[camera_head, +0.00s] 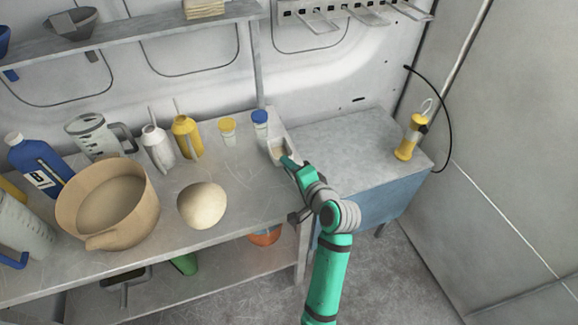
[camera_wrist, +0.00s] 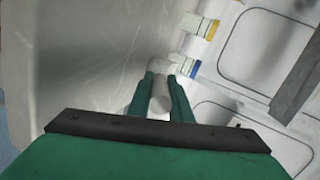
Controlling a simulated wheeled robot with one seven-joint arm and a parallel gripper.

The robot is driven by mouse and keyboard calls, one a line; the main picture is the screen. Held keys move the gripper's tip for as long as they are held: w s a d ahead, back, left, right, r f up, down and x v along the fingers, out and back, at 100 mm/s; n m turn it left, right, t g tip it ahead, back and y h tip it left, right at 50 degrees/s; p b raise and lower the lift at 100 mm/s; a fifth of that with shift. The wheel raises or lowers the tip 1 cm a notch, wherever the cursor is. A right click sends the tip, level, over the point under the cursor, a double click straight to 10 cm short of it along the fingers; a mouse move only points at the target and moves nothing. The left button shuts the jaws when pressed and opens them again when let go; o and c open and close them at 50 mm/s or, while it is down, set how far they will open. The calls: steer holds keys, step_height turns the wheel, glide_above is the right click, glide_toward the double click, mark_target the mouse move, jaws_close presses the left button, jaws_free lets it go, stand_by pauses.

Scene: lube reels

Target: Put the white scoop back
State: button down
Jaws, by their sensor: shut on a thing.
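The white scoop (camera_head: 277,146) is at the right end of the workbench, beside the blue-capped jar. My gripper (camera_head: 287,161) reaches it from the front right, and its fingers are shut on the scoop's handle. In the wrist view, the pale round handle of the scoop (camera_wrist: 159,102) lies between the two green fingers of my gripper (camera_wrist: 162,82). The scoop's bowl is beyond the fingertips and only partly shows. I cannot tell whether the scoop touches the bench top.
The blue-capped jar (camera_head: 260,124) and yellow-capped jar (camera_head: 228,129) stand close to the left. A lower blue cabinet (camera_head: 385,150) at right bears a yellow lamp (camera_head: 407,145).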

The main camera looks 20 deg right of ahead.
steer(key=c, duration=1.6)
jaws_free()
steer(key=shift+f, duration=0.1)
steer(key=shift+s+r, duration=0.15)
steer(key=shift+r, duration=0.05)
steer(key=v, duration=1.1)
steer(key=shift+s+r, duration=0.1)
steer(key=shift+s, duration=0.25)
steer(key=shift+w, duration=0.1)
